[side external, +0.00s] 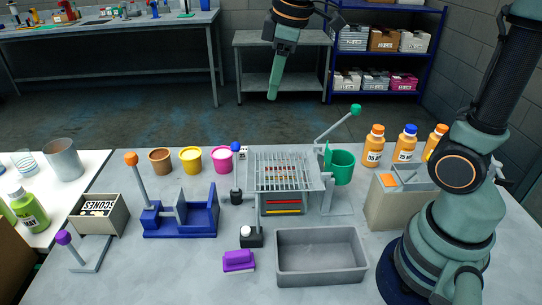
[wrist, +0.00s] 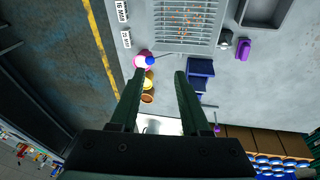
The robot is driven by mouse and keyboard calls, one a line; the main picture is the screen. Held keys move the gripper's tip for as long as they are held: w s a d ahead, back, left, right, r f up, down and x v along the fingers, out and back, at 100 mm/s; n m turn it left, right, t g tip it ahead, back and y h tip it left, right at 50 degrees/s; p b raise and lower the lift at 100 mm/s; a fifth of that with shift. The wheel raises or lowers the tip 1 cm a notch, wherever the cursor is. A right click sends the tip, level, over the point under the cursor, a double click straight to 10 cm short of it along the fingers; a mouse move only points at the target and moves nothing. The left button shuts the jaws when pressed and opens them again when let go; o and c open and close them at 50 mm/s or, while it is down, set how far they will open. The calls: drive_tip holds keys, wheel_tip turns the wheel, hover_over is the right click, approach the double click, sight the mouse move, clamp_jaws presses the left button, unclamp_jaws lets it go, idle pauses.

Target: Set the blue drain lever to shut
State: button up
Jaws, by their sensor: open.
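The blue drain lever shows as a blue round knob (side external: 235,147) at the left back corner of the slatted grate unit (side external: 262,172), beside a pink cup. Its stem is too small to read clearly, so I cannot tell which setting it is in. In the wrist view the blue knob (wrist: 150,61) overlaps the pink cup, close to the grate's corner. My gripper (side external: 272,96) is high above and behind the bench, apart from the lever. In the wrist view its two fingers (wrist: 160,73) are spread with nothing between them.
Brown, yellow and pink cups (side external: 190,160) stand left of the grate. A blue fixture (side external: 180,215) with an orange-knobbed lever is further left. A green-knobbed lever (side external: 355,110) rises by a green cup (side external: 342,167). A grey tray (side external: 320,257) lies in front.

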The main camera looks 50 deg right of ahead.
drive_tip(key=w+f+n+g, duration=0.2)
drive_tip(key=w+n, duration=0.3)
drive_tip(key=w, duration=0.1)
drive_tip(key=n+g, duration=0.1)
drive_tip(key=n, duration=0.4)
hover_over(236, 166)
drive_tip(key=w+d, duration=0.3)
wheel_tip(236, 166, down, 5)
wheel_tip(236, 166, down, 12)
drive_tip(key=shift+r, duration=0.1)
clamp_jaws()
idle(0.6)
